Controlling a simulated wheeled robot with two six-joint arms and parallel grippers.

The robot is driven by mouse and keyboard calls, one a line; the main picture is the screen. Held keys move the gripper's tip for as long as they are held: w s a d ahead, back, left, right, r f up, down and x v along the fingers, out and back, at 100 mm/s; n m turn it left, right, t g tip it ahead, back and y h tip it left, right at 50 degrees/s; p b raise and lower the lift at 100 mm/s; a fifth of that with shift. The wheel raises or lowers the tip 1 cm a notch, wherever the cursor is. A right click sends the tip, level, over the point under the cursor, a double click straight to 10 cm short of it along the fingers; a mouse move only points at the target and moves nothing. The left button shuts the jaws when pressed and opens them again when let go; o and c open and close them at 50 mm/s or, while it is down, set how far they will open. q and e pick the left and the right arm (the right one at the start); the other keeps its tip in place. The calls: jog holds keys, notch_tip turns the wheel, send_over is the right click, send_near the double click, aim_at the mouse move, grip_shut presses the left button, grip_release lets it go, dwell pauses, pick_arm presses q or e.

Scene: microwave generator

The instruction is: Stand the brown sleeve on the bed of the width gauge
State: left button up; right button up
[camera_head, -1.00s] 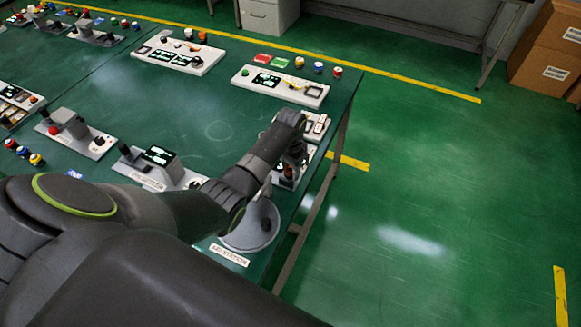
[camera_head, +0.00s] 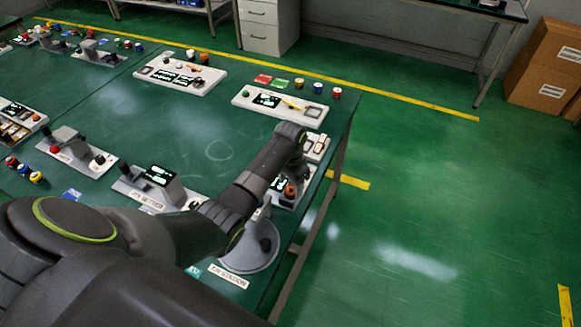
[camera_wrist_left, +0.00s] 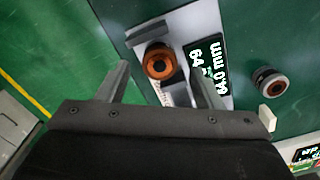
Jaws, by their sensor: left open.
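The brown sleeve (camera_wrist_left: 158,62), an orange-brown ring with a dark hole, stands over the pale body of the width gauge (camera_wrist_left: 180,28) in the left wrist view. Whether its foot rests fully on the bed is hard to tell. In the head view, the sleeve (camera_head: 290,191) shows small below my left gripper (camera_head: 295,176), whose fingertips are mostly hidden by the wrist. My right gripper is out of view.
A dark round piece with a reddish centre (camera_wrist_left: 269,82) stands on the table right of the gauge. A grey round station (camera_head: 250,258) lies near the table's front edge. A white panel (camera_head: 280,105) stands behind. The table middle (camera_head: 200,130) is clear.

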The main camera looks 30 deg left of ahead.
aim_at(290, 191)
pick_arm(q)
notch_tip(290, 191, up, 9)
jog(key=shift+r+b, duration=0.2)
jog(key=shift+b, duration=0.2)
jog(key=shift+s+f, duration=0.1)
dwell(0.3)
